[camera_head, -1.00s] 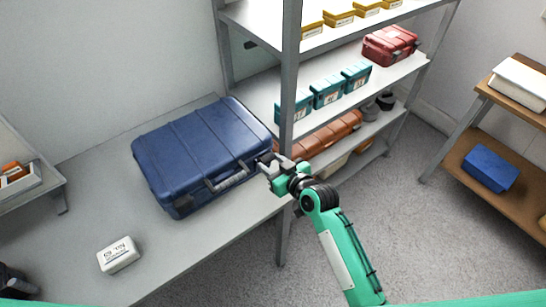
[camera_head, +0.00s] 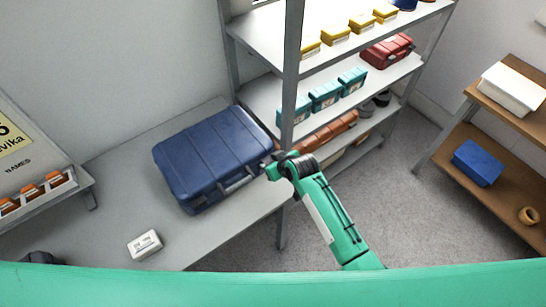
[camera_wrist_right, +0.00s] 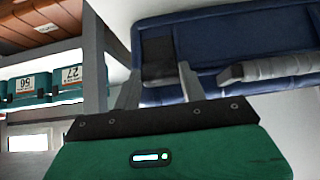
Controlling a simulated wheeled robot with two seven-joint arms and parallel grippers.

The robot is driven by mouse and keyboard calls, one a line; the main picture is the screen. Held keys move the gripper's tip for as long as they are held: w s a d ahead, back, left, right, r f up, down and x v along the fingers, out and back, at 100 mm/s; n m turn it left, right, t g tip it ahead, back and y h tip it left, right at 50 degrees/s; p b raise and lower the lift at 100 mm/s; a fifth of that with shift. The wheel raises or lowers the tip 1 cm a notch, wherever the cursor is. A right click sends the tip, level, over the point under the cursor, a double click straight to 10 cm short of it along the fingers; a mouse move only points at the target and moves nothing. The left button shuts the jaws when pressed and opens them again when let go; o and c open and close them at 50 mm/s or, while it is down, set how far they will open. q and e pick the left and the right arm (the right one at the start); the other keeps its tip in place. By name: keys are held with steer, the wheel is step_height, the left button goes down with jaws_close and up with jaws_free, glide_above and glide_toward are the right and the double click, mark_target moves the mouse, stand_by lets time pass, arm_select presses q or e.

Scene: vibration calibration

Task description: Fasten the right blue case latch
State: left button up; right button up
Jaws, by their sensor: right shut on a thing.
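The blue case (camera_head: 222,150) lies closed on the grey bench, its grey handle (camera_head: 238,185) on the front side. My right gripper (camera_head: 270,165) is at the right end of that front side. In the right wrist view, the dark right latch (camera_wrist_right: 157,58) sits on the blue case (camera_wrist_right: 225,58), between the two fingers of my right gripper (camera_wrist_right: 158,76). The gripper is shut on the latch. The grey handle also shows there (camera_wrist_right: 272,70), right of the fingers. Whether the latch is fastened cannot be told. My left gripper is not in view.
A metal shelf (camera_head: 385,74) with teal boxes (camera_head: 325,95) and a red case (camera_head: 387,50) stands behind; its upright (camera_head: 290,95) is close to my right arm. A small white box (camera_head: 145,244) lies on the bench (camera_head: 120,190). A wooden shelf (camera_head: 510,208) stands at right.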

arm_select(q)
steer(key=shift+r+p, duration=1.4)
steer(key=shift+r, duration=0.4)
arm_select(e)
steer(key=shift+w+a+r+g+h, duration=0.2)
steer(key=shift+w+g+h, duration=0.1)
steer(key=shift+g+h, duration=0.4)
steer(key=o, duration=1)
arm_select(q)
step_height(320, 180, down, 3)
steer(key=b, duration=0.3)
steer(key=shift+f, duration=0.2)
arm_select(e)
steer(key=v, duration=1.3)
steer(key=shift+d+r, duration=0.25)
steer(key=shift+r, duration=0.1)
